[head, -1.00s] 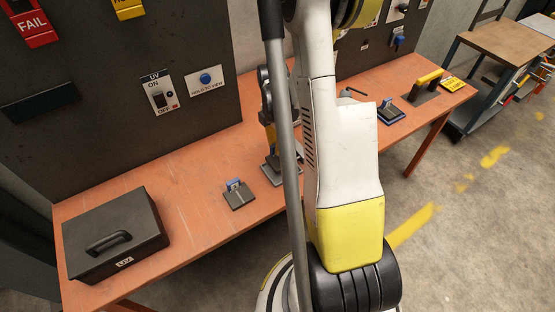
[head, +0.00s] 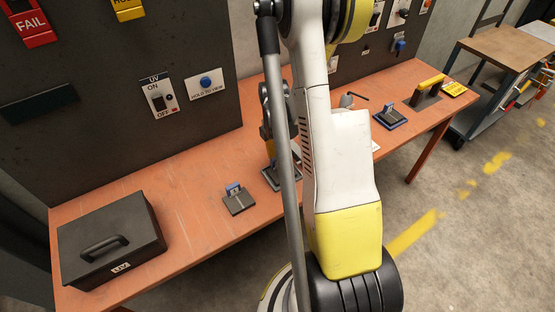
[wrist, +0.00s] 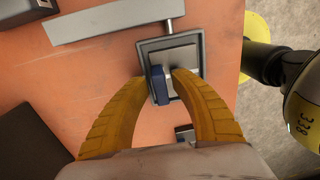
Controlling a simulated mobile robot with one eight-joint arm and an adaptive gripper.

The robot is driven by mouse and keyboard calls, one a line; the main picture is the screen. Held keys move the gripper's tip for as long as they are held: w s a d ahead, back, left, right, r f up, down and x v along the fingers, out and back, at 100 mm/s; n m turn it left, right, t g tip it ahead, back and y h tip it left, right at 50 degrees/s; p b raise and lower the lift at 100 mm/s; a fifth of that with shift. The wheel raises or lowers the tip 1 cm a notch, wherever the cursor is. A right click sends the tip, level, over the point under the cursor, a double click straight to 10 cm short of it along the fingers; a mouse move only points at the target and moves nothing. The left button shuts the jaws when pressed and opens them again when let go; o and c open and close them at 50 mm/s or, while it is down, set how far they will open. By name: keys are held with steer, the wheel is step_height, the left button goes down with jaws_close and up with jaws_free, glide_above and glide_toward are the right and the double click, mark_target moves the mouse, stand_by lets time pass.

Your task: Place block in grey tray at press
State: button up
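In the wrist view, a dark blue block (wrist: 160,85) stands over a square grey tray (wrist: 196,48) with a dark rim. The two orange-yellow fingers of my gripper (wrist: 162,80) are on either side of the block, with their tips close to it. Whether both tips press on it, and whether the block rests on the tray floor, I cannot tell. In the head view, the grey tray (head: 283,183) is partly hidden behind my arm, and only a bit of my gripper (head: 270,150) shows.
A small dark fixture with a blue part (head: 238,200) sits left of the tray. A black UV case (head: 112,238) stands at the left end of the orange bench (head: 190,180). A blue-rimmed tray (head: 390,116) and a yellow-handled tool (head: 428,90) are further right.

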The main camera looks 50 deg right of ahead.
step_height(320, 180, up, 12)
steer(key=p, duration=0.5)
steer(key=a+r+m+t+h, duration=0.1)
steer(key=a+r+m+t, duration=0.2)
steer(key=a+r+m, duration=0.7)
steer(key=s+a+r+m+t, duration=0.2)
steer(key=a+r, duration=0.2)
steer(key=a, duration=0.3)
steer(key=s+a+r+m+t, duration=0.3)
steer(key=a+r, duration=0.1)
steer(key=a, duration=0.4)
steer(key=shift+s+a+y, duration=0.25)
steer(key=shift+y, duration=0.15)
